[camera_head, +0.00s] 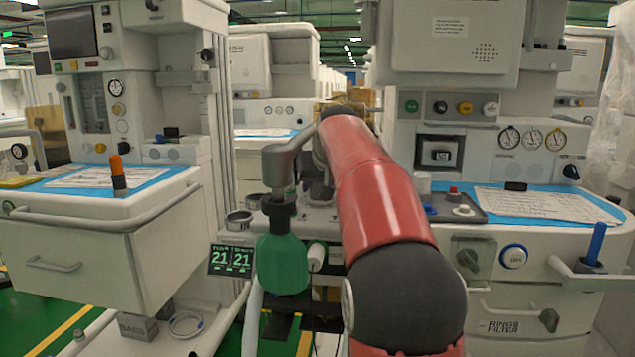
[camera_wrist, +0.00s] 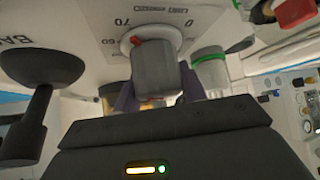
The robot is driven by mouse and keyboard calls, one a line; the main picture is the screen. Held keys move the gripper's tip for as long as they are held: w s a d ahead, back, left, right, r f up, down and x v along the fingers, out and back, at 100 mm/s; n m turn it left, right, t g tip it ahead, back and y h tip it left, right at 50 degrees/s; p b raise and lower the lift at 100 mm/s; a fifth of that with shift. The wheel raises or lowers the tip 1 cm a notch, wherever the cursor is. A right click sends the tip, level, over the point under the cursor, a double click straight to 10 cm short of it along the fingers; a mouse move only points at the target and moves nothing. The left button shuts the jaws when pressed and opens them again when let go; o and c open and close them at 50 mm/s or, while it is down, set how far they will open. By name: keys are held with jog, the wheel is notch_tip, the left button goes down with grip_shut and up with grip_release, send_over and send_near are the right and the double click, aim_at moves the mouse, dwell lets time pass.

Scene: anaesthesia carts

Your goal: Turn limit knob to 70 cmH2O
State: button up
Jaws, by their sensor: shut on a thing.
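In the wrist view, the grey limit knob (camera_wrist: 155,70) stands out from a white panel (camera_wrist: 85,20) printed with 60, 70 and 0. A red mark on the knob's base points toward the side of the printed 70. My gripper (camera_wrist: 157,92) has its dark purple fingers on either side of the knob, shut on it. The knob hides part of the fingertips. In the head view, my red arm covers the knob and the gripper.
A black knob (camera_wrist: 38,85) stands close on the left in the wrist view, and a clear green-ringed part (camera_wrist: 210,70) on the right. In the head view, a green bag (camera_head: 282,262) hangs left of my arm, near a small display (camera_head: 231,260). A grey tray (camera_head: 455,207) sits right.

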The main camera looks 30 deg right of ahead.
jog(key=o, duration=1)
